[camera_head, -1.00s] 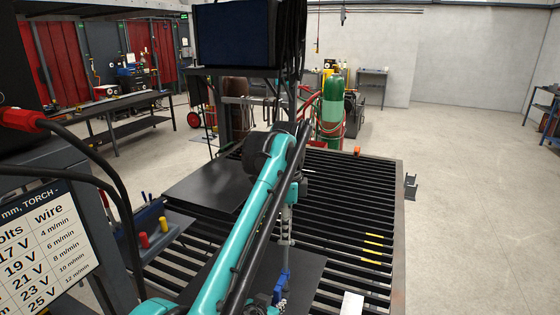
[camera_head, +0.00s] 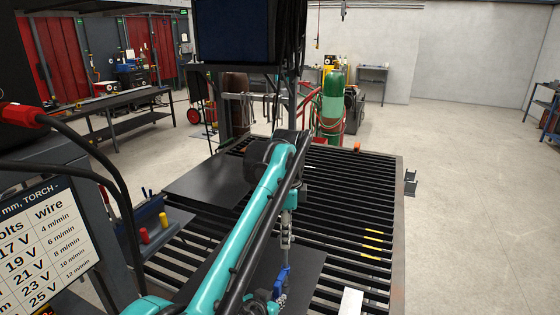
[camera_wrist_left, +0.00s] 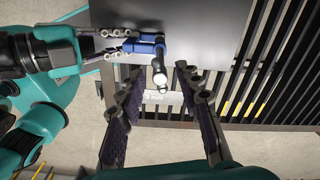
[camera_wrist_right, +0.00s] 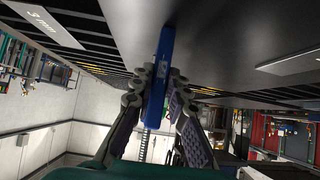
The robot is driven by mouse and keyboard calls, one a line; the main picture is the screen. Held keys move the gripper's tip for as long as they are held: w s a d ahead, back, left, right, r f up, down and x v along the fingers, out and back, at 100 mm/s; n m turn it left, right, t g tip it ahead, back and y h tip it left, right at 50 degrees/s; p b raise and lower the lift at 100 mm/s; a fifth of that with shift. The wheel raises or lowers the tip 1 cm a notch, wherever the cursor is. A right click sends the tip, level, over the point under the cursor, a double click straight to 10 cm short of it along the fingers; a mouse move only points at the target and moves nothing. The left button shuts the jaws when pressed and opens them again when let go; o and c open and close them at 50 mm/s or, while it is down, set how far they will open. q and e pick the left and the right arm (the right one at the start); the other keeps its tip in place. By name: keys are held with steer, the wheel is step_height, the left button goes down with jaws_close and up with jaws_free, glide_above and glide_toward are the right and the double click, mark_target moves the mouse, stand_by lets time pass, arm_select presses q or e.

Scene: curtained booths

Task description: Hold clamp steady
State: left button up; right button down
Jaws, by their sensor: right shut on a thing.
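A blue clamp (camera_wrist_right: 157,85) is held between the fingers of my right gripper (camera_wrist_right: 158,82). In the left wrist view the clamp's blue body (camera_wrist_left: 148,42) lies at the edge of a dark plate (camera_wrist_left: 195,35), its pale round end hanging toward the viewer. My right gripper (camera_wrist_left: 124,41) reaches it from the left there. My left gripper (camera_wrist_left: 160,72) is open and empty, its fingertips on either side of the clamp's pale end, not visibly touching it. In the head view the clamp (camera_head: 281,281) is small, below my left gripper (camera_head: 286,240).
The slatted table (camera_head: 345,200) surrounds the dark plate. Another dark plate (camera_head: 205,182) lies farther back, left. A white labelled piece (camera_head: 351,302) lies at the near right. A voltage chart (camera_head: 40,245) and dark cables stand at the left. The floor right of the table is mostly clear.

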arm_select(q)
jaws_close()
steer(key=n, duration=0.3)
steer(key=shift+n, duration=0.3)
steer(key=n, duration=0.8)
steer(key=shift+n, duration=0.3)
